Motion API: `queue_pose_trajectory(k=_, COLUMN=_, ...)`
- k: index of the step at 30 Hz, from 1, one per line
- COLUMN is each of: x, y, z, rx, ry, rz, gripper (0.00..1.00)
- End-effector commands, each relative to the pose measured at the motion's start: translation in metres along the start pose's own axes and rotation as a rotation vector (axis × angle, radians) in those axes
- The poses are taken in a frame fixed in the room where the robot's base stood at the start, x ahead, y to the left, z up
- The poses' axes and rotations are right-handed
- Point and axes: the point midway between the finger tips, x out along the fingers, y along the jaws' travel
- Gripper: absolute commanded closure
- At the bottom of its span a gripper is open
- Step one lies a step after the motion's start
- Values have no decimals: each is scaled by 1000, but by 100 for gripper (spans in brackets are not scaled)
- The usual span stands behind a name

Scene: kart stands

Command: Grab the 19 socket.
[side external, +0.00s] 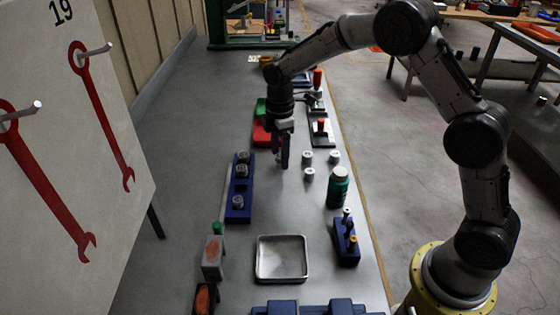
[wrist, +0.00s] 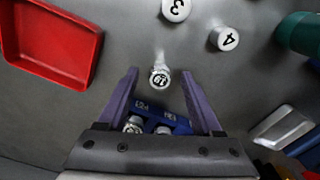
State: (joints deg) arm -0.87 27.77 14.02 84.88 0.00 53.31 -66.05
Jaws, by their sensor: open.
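The 19 socket (wrist: 159,78) is a small silvery piece with a white end marked 19. In the wrist view it appears between the fingertips of my gripper (wrist: 160,71), and I see no finger contact. My gripper is open, and its purple fingers point down in the side view (side external: 285,152). I cannot pick out the 19 socket in the side view. A blue socket rack (side external: 238,187) stands left of my gripper and holds several sockets. Part of that rack, with white labels, shows below the 19 socket in the wrist view (wrist: 178,121).
A green bottle (side external: 338,190), metal tray (side external: 282,278) and small blue holder (side external: 345,243) are nearer the front. A red bin (side external: 262,132) lies behind my gripper. A board with red wrenches (side external: 100,110) stands left.

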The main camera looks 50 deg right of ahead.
Motion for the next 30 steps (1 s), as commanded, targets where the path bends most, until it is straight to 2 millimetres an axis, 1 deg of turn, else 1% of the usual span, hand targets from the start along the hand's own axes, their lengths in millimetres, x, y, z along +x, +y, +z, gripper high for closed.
queue_pose_trajectory(k=2, x=0, y=0, z=0, rx=0, ry=0, rz=0, gripper=33)
queue_pose_trajectory(k=3, x=0, y=0, z=0, rx=0, ry=0, rz=0, gripper=35)
queue_pose_trajectory(k=14, x=0, y=0, z=0, rx=0, ry=0, rz=0, gripper=100)
queue_pose_trajectory(k=25, x=-1, y=0, z=0, rx=0, ry=0, rz=1, gripper=100)
queue_pose_trajectory(k=30, x=-8, y=0, z=0, rx=0, ry=1, rz=2, gripper=100)
